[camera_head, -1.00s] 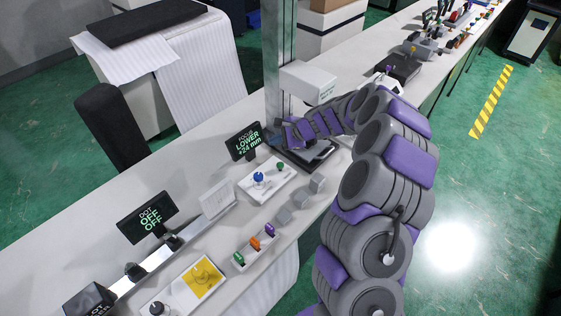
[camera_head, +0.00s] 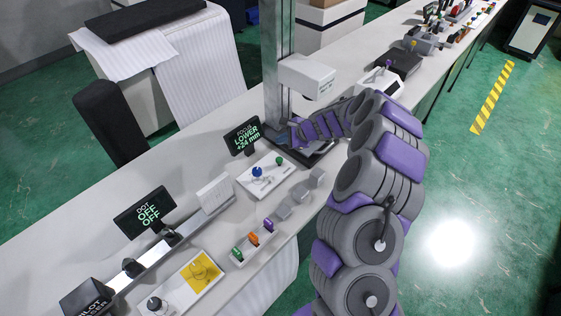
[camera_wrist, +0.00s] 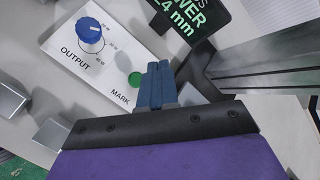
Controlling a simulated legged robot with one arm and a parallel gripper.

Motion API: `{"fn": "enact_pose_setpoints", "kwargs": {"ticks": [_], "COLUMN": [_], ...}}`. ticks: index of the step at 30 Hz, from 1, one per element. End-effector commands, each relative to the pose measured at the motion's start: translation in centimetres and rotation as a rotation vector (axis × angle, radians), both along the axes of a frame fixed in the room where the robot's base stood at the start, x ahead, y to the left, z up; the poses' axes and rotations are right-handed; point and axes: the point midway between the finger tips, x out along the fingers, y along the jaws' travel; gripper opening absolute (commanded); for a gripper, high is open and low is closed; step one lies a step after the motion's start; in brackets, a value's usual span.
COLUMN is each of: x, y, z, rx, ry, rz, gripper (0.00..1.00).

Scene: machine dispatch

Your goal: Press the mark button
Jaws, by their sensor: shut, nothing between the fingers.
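The mark button is a small green round button (camera_wrist: 135,79) on a white panel (camera_wrist: 112,62), beside the printed word MARK. It also shows in the head view (camera_head: 279,160). A blue OUTPUT knob (camera_wrist: 89,31) sits on the same panel, to the left of the button in the wrist view. My gripper (camera_wrist: 158,84) is shut and empty, its blue fingertips together just right of the green button in the wrist view. I cannot tell their height above the panel. In the head view my arm covers the fingertips.
A dark display (camera_head: 243,136) reading LOWER +24 mm stands behind the panel, near a metal column (camera_head: 277,60). Grey blocks (camera_head: 300,193) lie in front of the panel. Coloured pieces (camera_head: 252,240) stand in a holder. Another display (camera_head: 145,213) reads DOT OFF OFF.

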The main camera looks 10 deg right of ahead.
Motion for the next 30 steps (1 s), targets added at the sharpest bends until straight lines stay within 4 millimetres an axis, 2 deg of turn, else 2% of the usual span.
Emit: {"fn": "enact_pose_setpoints", "kwargs": {"ticks": [1, 6, 13, 18, 30], "x": [0.0, 0.0, 0.0, 0.0, 0.0], "y": [0.1, 0.2, 0.0, 0.0, 0.1], "z": [-1.1, -3.5, -5.9, -6.5, -6.5], "rx": [0.0, -0.002, 0.001, 0.0, 0.0], "ry": [0.001, 0.0, 0.0, -0.001, -0.001], "rz": [0.001, 0.001, 0.0, 0.001, 0.001], "gripper": [0.0, 0.0, 0.0, 0.0, 0.0]}}
